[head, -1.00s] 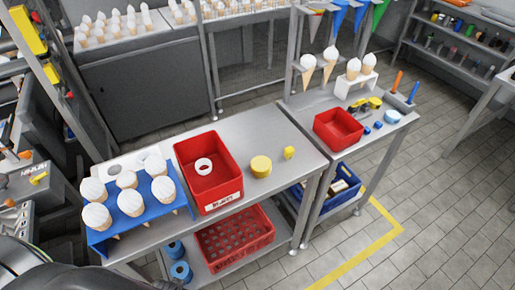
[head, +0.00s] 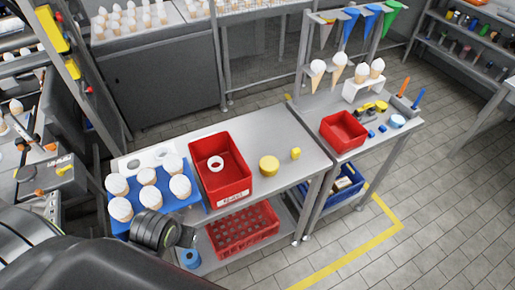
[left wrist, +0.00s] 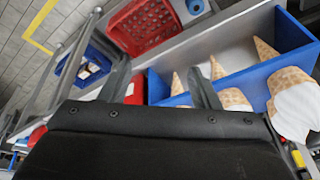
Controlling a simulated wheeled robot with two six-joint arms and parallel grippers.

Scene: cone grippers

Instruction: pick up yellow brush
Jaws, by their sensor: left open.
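I cannot clearly make out a yellow brush. A round yellow object (head: 268,166) and a small yellow block (head: 295,153) lie on the middle table, right of the red bin. A yellow-and-black item (head: 378,106) lies on the right table, and another small yellow item (head: 64,170) is at the far left. My left gripper (head: 188,238) is low at the table's front edge, by the blue cone rack (head: 198,208). In the left wrist view its two fingers (left wrist: 160,82) are apart with nothing held, near the rack and cones. My right gripper is not in view.
A red bin (head: 236,182) holding a white ring stands beside the rack of white-topped cones. A smaller red bin (head: 343,131) is on the right table. A red crate (head: 262,238) and a blue bin (head: 345,196) are on lower shelves. Grey floor is open at the right.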

